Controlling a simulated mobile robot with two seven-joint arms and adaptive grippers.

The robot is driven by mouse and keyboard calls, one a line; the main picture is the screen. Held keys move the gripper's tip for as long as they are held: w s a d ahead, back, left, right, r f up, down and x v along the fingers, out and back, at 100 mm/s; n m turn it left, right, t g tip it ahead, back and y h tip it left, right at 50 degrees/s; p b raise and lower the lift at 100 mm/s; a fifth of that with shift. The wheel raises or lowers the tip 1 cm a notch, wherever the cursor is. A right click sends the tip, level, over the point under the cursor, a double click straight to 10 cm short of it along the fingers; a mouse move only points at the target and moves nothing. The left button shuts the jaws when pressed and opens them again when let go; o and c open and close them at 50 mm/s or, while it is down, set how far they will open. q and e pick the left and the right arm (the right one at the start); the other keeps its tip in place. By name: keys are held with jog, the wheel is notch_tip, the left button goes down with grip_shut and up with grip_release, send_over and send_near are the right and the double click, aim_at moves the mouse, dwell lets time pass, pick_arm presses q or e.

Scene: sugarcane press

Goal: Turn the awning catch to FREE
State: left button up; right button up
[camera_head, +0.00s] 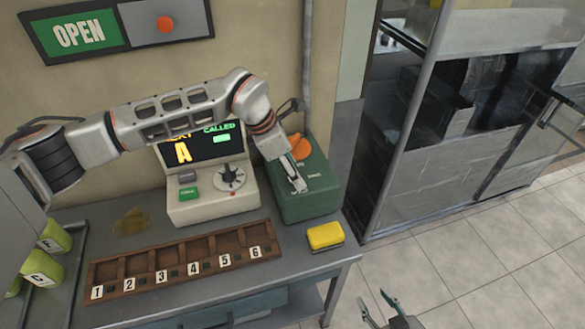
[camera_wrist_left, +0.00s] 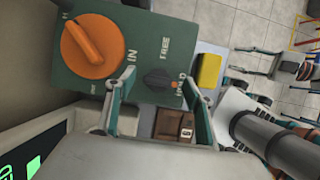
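The awning catch appears to be the small black knob (camera_wrist_left: 158,78) on the front of the green box (camera_head: 318,190). The word FREE stands beside it in the left wrist view, with a partly hidden second label near its right end. The knob lies across the panel, its right end towards that second label and not FREE. My left gripper (camera_wrist_left: 157,88) is open, its fingertips on either side of the knob; contact cannot be told. In the head view the left gripper (camera_head: 298,183) covers the knob. My right gripper (camera_head: 383,308) is open and empty, low over the floor.
A large orange dial (camera_wrist_left: 92,47) sits beside the knob on the same box. A yellow block (camera_head: 325,236) lies in front of the box. A numbered wooden tray (camera_head: 128,285) and a console with a screen (camera_head: 213,208) share the counter.

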pick_arm(q)
jog(key=c, duration=1)
jog(key=shift+c, duration=0.2)
pick_arm(e)
jog(key=shift+a, duration=0.2)
